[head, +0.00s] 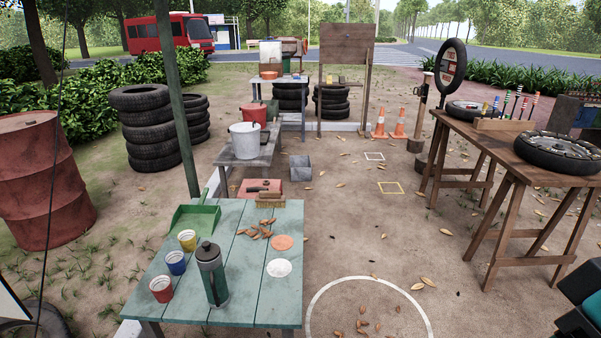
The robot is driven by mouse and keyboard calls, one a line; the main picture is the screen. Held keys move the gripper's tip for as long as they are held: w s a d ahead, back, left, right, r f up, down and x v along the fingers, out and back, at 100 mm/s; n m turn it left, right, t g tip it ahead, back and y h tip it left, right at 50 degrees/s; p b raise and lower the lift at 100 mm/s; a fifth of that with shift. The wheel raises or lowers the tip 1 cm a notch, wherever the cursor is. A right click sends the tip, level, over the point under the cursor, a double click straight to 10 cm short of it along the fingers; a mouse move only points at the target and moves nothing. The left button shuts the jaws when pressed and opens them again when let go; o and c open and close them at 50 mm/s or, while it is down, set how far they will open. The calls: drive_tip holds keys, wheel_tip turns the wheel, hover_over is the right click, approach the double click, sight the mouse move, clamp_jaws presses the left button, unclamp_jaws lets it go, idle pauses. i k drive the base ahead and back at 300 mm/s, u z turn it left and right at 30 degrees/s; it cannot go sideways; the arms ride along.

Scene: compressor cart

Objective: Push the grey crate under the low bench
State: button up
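The grey crate (301,168) is a small open-topped box on the dirt ground, right of the low bench and apart from it. The low bench (264,157) is grey weathered wood on short legs, with a large pale pot (248,141) and a red pot (254,116) on it. The space beneath the bench is partly hidden in this view, and no crate shows there. My gripper is not identifiable in the head view. Only a dark and teal shape, cut off by the picture's edge, shows at the lower right; I cannot tell what it is.
A green table (235,280) with cups, a flask and a dustpan stands in front. A red box (261,187) shows behind it. A wooden table (520,155) with wheels stands at right. Traffic cones (399,124) stand farther back. Open dirt lies between the tables.

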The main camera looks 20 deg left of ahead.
sight(299, 165)
drive_tip(key=u, duration=0.05)
drive_tip(key=i, duration=1.8)
drive_tip(key=u, duration=0.15)
drive_tip(key=i, duration=2.1)
drive_tip(key=u, duration=0.3)
drive_tip(key=i, duration=2.05)
drive_tip(key=u, duration=0.15)
drive_tip(key=i, duration=2.05)
drive_tip(key=u, duration=0.05)
